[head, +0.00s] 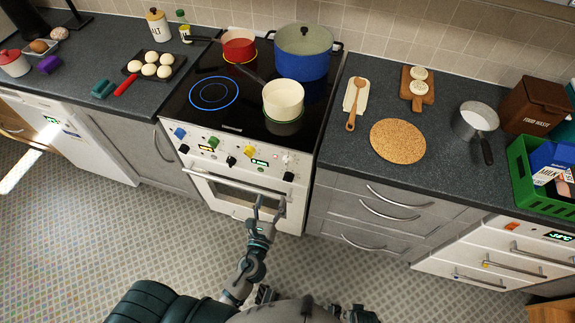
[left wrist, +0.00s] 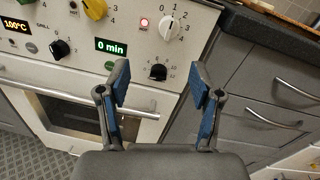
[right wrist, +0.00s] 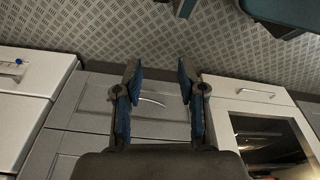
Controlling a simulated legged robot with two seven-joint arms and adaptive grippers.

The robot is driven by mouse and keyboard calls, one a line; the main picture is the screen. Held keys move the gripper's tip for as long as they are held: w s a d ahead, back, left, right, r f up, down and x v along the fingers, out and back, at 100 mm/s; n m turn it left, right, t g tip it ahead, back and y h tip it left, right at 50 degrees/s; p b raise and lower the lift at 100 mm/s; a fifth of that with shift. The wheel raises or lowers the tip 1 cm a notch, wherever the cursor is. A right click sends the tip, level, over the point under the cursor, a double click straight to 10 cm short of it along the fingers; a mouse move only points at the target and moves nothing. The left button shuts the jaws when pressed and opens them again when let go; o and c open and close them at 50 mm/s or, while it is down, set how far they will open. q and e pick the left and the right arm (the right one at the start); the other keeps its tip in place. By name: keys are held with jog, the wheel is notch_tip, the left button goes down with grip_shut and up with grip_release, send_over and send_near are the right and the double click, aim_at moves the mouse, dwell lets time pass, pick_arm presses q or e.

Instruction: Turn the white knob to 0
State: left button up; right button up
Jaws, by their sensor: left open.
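The white knob (left wrist: 168,28) sits at the upper right of the cream oven panel, with the marks 0 to 4 around it and a lit red light (left wrist: 144,22) to its left. Which mark it points to is hard to read. In the head view the white knob (head: 287,158) is small, at the panel's right end. My left gripper (head: 268,203) is open and empty in front of the oven door, below the knob; in its wrist view the fingertips (left wrist: 162,85) are apart. My right gripper (right wrist: 160,75) is open and empty, facing grey drawers.
A black knob (left wrist: 158,72) is just below the white one; a yellow knob (left wrist: 95,9) and another black knob (left wrist: 60,49) are further left. The oven handle (head: 232,183) runs across below the panel. Pots, including a cream pot (head: 284,98), stand on the hob above.

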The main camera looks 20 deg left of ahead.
pick_arm(q)
send_near(286, 166)
jog(key=a, duration=0.1)
jog(key=w, duration=0.9)
jog(key=shift+w+a+f+p, duration=0.1)
jog(key=shift+w+p, duration=0.25)
jog(key=shift+w, duration=0.05)
jog(key=shift+a, duration=0.1)
jog(key=shift+d, duration=0.7)
jog(key=c, duration=0.5)
jog(key=shift+d, duration=0.4)
jog(key=c, duration=0.6)
jog(key=shift+a, duration=0.65)
jog(key=shift+c, duration=0.2)
jog(key=shift+d+r+n, duration=0.2)
jog(key=shift+n, duration=0.5)
jog(key=shift+d+n+p, duration=0.15)
jog(key=shift+n+p, duration=0.25)
jog(key=shift+n, duration=0.3)
jog(key=n, duration=0.3)
jog(key=shift+a+p, duration=0.25)
jog(key=shift+p, duration=0.1)
jog(key=shift+n, duration=0.5)
jog(key=shift+d+n+g, duration=0.1)
jog(key=shift+n+g, duration=0.2)
pick_arm(e)
jog(key=s+d+f, duration=0.2)
jog(key=s+f, duration=0.2)
jog(key=f, duration=0.2)
jog(key=shift+s, duration=0.25)
